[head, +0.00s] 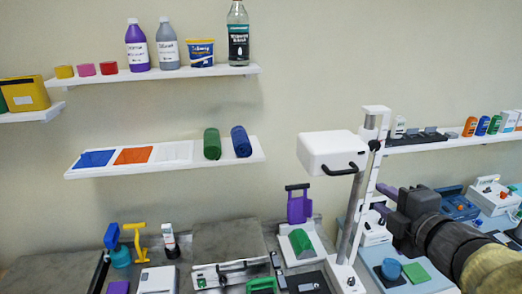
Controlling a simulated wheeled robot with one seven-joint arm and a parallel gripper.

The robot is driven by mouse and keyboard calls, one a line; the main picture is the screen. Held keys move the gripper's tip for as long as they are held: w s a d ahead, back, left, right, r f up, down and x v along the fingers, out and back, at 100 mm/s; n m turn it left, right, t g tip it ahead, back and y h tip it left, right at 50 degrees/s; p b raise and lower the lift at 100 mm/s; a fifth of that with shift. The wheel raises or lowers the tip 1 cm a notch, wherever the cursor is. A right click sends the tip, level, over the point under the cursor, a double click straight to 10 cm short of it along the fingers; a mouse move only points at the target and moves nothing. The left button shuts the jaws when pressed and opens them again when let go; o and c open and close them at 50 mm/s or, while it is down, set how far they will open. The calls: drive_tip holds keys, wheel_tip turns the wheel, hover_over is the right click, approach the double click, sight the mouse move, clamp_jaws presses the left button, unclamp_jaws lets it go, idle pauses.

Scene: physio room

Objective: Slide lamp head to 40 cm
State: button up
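The lamp head (328,150) is a white box with a black curved handle (345,170) at its lower front. It sits high on a silver post (350,222), near the white top cap (376,110). A small black knob (375,145) shows beside the post. The post rises from a white base (344,277). No readable height scale shows. My gripper (383,201) is right of the post and lower than the lamp head.
Wall shelves carry bottles (137,46) and rolled towels (241,141). Another shelf (450,143) lies behind my arm.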

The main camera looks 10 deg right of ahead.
sight(345, 173)
drive_tip(key=b+x, duration=0.7)
drive_tip(key=x, duration=1)
drive_tip(key=shift+w, duration=0.1)
idle(0.4)
clamp_jaws()
